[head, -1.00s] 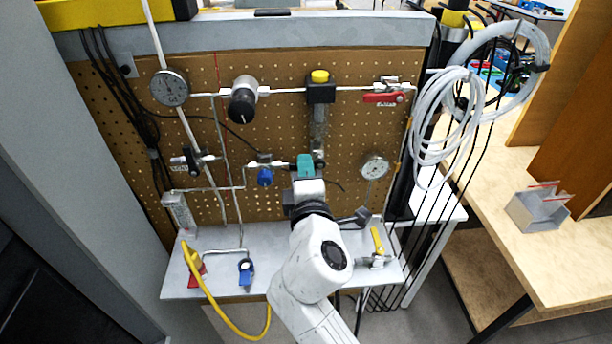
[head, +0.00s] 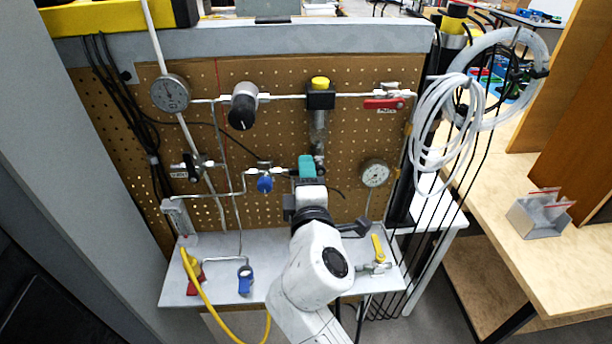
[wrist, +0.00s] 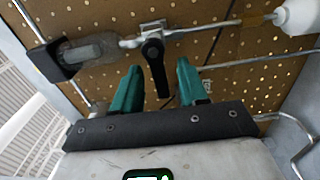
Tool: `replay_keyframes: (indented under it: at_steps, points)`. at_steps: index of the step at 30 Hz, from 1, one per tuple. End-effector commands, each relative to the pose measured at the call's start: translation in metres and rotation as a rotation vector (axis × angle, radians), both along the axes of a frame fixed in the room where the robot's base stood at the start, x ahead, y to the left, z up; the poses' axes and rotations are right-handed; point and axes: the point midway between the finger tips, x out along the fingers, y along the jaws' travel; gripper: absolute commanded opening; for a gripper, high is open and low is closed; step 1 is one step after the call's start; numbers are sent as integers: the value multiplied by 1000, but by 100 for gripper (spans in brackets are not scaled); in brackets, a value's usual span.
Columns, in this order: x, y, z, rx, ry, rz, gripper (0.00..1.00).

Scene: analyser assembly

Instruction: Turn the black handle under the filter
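The filter (head: 318,122) is a clear cylinder with a black and yellow top on the pegboard. In the wrist view it lies tilted at upper left (wrist: 88,50). Under it on the pipe is the black handle (wrist: 157,72), a narrow lever pointing toward my gripper in the wrist view. My gripper (wrist: 158,82) has teal fingers, spread wide, one on each side of the handle. Gaps show between the handle and both fingers. In the head view my gripper (head: 306,168) is just below the filter and, with my arm, hides most of the handle.
A blue-knobbed valve (head: 265,184) is close left of my gripper. A pressure gauge (head: 375,173) is to the right. A red-handled valve (head: 384,103) is at upper right. Below is a grey shelf (head: 215,275) with a yellow-handled valve (head: 379,248).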

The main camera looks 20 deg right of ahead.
Motion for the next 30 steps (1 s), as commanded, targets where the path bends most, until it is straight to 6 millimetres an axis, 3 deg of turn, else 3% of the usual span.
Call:
replay_keyframes:
  at_steps: [10,24,30]
  points:
    - [-9,4,-1,-1,-1,1,43]
    - [-87,29,-1,-1,-1,3,43]
    - [-101,33,0,-1,-1,0,43]
